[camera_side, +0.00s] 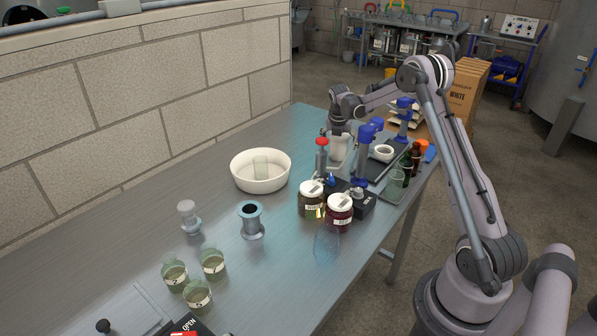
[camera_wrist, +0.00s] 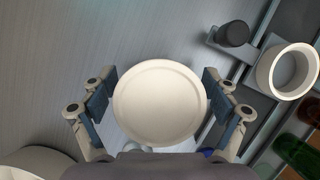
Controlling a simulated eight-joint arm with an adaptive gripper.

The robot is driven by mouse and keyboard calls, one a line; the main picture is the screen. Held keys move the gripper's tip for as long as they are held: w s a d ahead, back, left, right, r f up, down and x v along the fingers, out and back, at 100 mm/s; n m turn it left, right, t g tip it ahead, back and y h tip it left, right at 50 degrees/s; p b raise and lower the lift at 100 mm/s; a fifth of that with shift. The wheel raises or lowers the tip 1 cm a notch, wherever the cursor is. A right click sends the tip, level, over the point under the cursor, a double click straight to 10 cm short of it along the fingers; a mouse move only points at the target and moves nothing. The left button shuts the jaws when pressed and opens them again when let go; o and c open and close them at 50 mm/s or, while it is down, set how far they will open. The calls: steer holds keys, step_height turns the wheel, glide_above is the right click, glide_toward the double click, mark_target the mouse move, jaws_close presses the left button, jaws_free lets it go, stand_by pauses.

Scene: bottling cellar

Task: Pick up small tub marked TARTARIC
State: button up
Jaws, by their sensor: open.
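A small white tub (camera_wrist: 160,103) with a round pale lid sits between the two fingers of my gripper (camera_wrist: 159,98) in the wrist view. I see it from above. In the side view the pale tub (camera_side: 338,152) stands upright on the steel table, just below my gripper (camera_side: 341,128). No marking can be read on it in either view. My gripper is open, with one finger on each side of the lid. The fingertips are close to the tub's sides; I cannot tell whether they touch.
A white bowl (camera_side: 260,185) stands to the left. Dark bottles (camera_side: 411,158) stand near the table's right edge.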

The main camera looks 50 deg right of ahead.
steer(key=c, duration=1.4)
steer(key=shift+r, duration=0.1)
